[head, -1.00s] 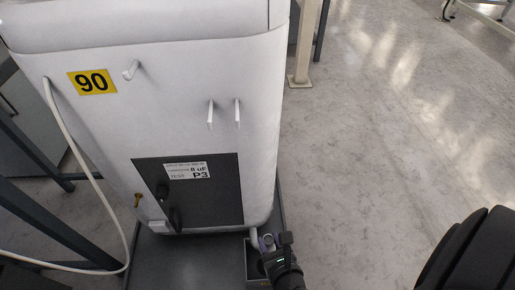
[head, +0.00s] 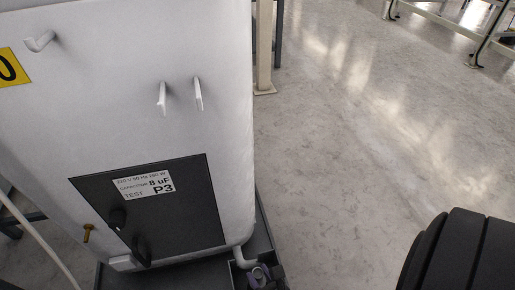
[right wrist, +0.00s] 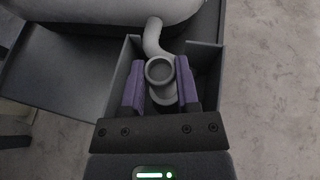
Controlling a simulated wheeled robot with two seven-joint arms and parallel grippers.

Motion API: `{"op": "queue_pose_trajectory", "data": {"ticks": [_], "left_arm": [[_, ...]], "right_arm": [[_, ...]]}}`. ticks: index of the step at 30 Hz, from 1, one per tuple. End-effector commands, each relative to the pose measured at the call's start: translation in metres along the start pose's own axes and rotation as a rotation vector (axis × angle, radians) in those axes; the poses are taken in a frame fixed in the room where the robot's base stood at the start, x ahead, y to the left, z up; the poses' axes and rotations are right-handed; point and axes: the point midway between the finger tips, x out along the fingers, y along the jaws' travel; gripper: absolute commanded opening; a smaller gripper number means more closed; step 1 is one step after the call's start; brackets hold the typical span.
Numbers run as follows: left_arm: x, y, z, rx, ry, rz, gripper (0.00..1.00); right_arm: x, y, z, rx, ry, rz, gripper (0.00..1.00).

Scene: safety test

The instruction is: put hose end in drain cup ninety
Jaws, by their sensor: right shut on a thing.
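My right gripper (head: 260,274) is at the bottom edge of the head view. In the right wrist view its purple fingers (right wrist: 161,86) are shut on the grey hose end (right wrist: 159,70), whose round opening faces the camera. The hose end is over or inside a dark open box (right wrist: 207,57), likely the drain cup; its depth is unclear. My left gripper is not in view.
The machine stands on a dark tray (right wrist: 70,65). A black panel (head: 185,215) with a P3 label and dark knobs is on its front. White hooks (head: 162,98) stick out above. A pale hose (head: 35,235) hangs at left.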

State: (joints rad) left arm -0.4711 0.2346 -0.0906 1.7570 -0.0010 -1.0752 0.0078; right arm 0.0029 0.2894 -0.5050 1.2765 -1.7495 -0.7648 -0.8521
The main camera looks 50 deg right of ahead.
Motion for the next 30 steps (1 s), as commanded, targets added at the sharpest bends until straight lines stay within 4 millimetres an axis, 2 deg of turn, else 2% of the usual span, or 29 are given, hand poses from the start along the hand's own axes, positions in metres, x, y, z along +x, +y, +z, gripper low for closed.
{"op": "queue_pose_trajectory", "data": {"ticks": [13, 14, 18, 30], "left_arm": [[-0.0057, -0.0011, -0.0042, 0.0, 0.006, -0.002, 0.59], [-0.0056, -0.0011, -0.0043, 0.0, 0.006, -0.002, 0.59], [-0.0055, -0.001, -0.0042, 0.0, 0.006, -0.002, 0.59], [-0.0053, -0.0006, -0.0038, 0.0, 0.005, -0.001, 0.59]], "right_arm": [[0.0019, 0.0002, -0.0045, -0.001, 0.0, 0.0, 0.0], [0.0016, 0.0002, -0.0044, -0.001, 0.0, 0.0, 0.46], [0.0016, 0.0001, -0.0043, 0.0, 0.0, 0.0, 0.75], [0.0015, 0.0, -0.004, 0.0, 0.0, 0.0, 0.75]]}}
